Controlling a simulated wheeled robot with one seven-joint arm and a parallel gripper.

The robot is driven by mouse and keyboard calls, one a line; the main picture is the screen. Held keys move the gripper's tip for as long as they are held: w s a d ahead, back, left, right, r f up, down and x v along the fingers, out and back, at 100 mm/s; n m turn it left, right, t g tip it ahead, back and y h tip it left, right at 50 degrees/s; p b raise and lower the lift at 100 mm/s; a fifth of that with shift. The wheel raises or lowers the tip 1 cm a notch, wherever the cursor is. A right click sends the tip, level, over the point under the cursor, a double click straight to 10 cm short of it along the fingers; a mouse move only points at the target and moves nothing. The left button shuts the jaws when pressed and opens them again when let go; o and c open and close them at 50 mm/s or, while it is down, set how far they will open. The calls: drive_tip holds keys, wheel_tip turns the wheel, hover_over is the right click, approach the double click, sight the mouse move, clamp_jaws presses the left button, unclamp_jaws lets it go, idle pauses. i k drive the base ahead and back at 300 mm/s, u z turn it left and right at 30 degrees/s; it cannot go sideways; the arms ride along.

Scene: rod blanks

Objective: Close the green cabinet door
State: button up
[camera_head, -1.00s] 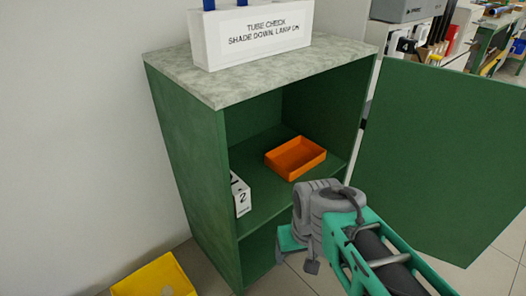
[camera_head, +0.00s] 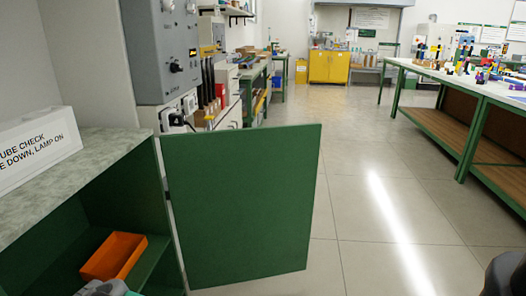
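The green cabinet door (camera_head: 243,205) stands wide open, swung out to the right of the cabinet. Its hinged edge meets the right side of the green cabinet (camera_head: 98,210), which is at the lower left with a pale speckled top. An orange tray (camera_head: 114,257) sits on the shelf inside. Part of my arm shows at the bottom left edge, in front of the cabinet, and a dark part shows at the bottom right corner. My gripper's fingers are not visible.
A white sign box (camera_head: 35,148) stands on the cabinet top. A grey machine panel (camera_head: 165,50) is behind the door. A long green-framed workbench (camera_head: 470,110) is at the right. The tiled floor (camera_head: 370,215) between door and workbench is clear. A yellow cabinet (camera_head: 328,66) stands far back.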

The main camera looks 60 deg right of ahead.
sight(242, 199)
drive_tip(key=u, duration=1.85)
drive_tip(key=k, duration=1.45)
drive_tip(key=z, duration=1.45)
